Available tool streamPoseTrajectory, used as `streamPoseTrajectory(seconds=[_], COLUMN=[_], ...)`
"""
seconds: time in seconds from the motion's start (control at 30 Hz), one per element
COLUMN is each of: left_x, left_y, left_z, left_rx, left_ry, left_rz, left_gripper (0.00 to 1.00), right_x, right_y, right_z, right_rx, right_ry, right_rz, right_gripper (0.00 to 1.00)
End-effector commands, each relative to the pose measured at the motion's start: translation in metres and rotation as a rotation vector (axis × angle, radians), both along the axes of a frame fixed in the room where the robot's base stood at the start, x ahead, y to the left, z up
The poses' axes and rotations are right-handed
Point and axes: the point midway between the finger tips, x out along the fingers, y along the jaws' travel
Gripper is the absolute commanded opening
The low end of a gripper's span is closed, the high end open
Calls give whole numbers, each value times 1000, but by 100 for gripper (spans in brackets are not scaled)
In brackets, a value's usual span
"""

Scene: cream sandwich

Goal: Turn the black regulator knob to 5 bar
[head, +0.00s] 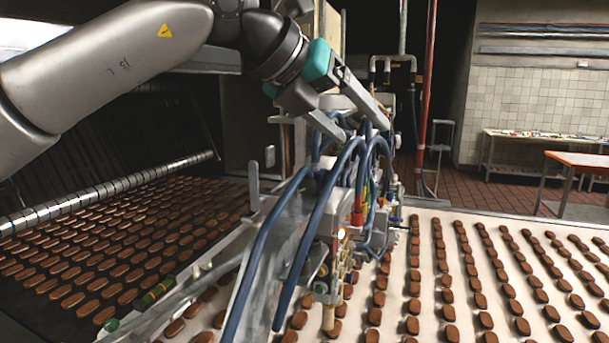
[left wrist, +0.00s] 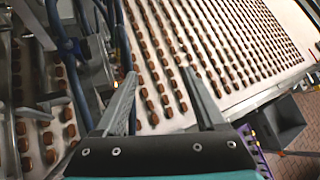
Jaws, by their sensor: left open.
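My left gripper (head: 365,131) reaches in from the upper left, above the machine head (head: 345,225) with its blue hoses and small fittings. Its two grey fingers are apart and point down and to the right, with nothing between them. The left wrist view also shows the open left gripper (left wrist: 160,76), with rows of biscuits far below between the fingers. I cannot make out the black regulator knob for certain among the hoses and fittings, and no gauge reading is legible. My right gripper is not in view.
Blue hoses (head: 262,245) arch close under and beside the fingers. Brown biscuits lie in rows on a pale conveyor (head: 395,300) at the right and a dark one at the left. A red pipe (head: 427,90) and a table (head: 580,160) stand farther back.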

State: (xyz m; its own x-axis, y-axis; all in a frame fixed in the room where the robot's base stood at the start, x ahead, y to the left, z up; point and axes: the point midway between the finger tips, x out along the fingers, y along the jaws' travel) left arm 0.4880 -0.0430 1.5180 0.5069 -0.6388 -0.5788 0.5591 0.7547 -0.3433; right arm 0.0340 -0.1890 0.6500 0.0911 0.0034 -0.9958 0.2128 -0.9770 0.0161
Motion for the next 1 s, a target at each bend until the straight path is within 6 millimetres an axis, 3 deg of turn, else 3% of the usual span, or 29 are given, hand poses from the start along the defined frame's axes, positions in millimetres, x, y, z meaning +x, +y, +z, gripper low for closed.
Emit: streamPoseTrajectory(seconds=[0.1,0.2,0.33,0.57,1.0], left_x=[21,31,36,50,113], left_y=[47,77,98,98,76], left_z=[-16,-21,-24,-38,-103], left_rx=[185,290,357,372,369], left_ry=[-34,-47,-53,-50,-48], left_rz=[136,226,290,301,299], left_gripper=[72,72,72,72,72], right_x=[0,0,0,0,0], right_y=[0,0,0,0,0], right_z=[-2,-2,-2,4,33], right_rx=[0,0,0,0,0], right_ry=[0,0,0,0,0], right_rz=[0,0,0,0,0], right_gripper=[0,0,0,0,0])
